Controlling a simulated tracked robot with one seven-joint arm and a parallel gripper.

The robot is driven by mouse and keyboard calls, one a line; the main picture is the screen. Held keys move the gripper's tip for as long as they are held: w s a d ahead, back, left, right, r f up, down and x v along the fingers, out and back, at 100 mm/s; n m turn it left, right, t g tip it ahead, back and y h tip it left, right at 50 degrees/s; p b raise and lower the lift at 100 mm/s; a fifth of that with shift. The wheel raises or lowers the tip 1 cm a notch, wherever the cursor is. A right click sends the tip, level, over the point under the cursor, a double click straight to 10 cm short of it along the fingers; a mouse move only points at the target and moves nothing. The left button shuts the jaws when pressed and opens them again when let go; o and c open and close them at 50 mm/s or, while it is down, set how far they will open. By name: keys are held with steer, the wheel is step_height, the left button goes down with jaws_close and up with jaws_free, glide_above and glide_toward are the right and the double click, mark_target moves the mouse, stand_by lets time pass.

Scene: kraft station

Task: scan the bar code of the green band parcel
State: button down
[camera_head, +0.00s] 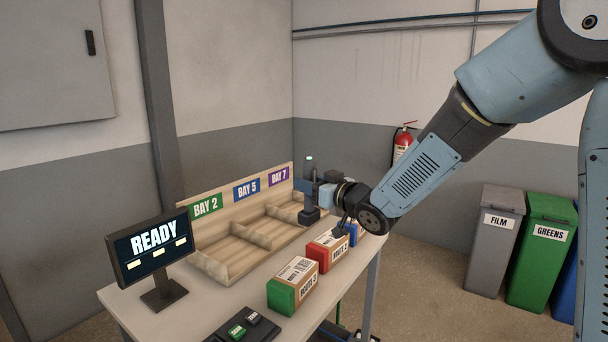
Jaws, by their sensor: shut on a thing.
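The green band parcel (282,296) is a brown box with a green end, lying at the table's front. A white label with a bar code (295,268) is on its top. My gripper (314,192) is behind the parcels, to the right of the bay rack. It is shut on a dark upright scanner (311,214), apart from the green band parcel. The fingers are small and dark here, so the exact hold is unclear. The monitor (153,250) reads READY.
A red band parcel (320,256) and a partly hidden blue one (353,232) lie beyond the green one. A wooden rack (262,239) has Bays 2, 5 and 7. A button pad (243,328) is at the front. Bins (541,248) stand right.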

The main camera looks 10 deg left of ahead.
mark_target(303, 212)
steer(key=shift+s+a+r, duration=0.4)
steer(key=shift+a+r, duration=0.05)
steer(key=shift+r, duration=0.2)
steer(key=shift+s+a+r+g, duration=0.15)
steer(key=shift+s+a+g, duration=0.05)
steer(key=shift+a+g, duration=0.1)
steer(key=shift+f, duration=3.35)
steer(key=shift+r, duration=2.5)
